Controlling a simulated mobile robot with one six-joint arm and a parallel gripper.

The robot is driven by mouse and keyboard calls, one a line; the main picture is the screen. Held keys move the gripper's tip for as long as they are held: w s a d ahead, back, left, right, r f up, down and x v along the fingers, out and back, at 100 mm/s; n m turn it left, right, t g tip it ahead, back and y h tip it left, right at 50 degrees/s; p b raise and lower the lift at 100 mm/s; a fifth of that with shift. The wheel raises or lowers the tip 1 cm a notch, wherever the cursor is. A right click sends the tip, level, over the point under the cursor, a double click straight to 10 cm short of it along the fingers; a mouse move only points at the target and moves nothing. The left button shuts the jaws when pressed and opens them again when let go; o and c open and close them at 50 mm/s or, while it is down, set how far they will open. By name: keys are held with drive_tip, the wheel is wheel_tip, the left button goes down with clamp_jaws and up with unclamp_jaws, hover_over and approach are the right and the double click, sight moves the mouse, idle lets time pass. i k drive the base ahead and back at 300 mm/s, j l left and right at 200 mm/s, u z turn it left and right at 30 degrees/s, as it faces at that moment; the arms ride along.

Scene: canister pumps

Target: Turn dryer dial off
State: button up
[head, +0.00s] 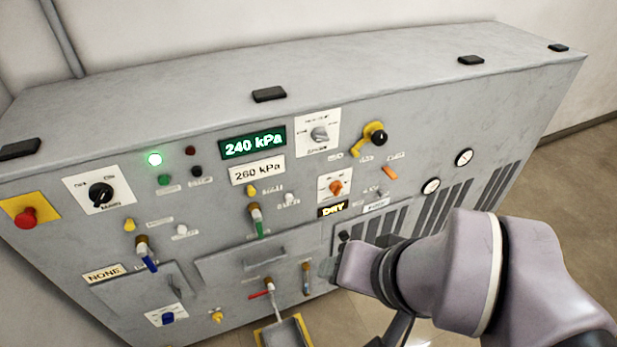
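An orange dial (336,187) sits on a white plate in the middle of the panel, just above a lit yellow "DRY" display (333,209); it appears to be the dryer dial. Its small lettering is too blurred to read, so its setting is unclear. My arm comes in from the lower right, and its end, my gripper (338,266), is low in front of the panel, below the dial and apart from it. The fingers are not clear enough to tell open from shut. The dial is not covered by my arm.
A grey selector (320,133) is above the dial, and a yellow handle with a black knob (374,137) is up to the right. A green-handled valve (257,220) is left. A yellow-edged tray (283,333) juts out below.

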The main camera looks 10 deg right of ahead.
sight(335, 187)
drive_tip(key=i+l+u, duration=0.1)
drive_tip(key=u, duration=0.35)
drive_tip(key=i+l+u, duration=0.15)
drive_tip(key=u, duration=0.35)
drive_tip(key=i, duration=0.1)
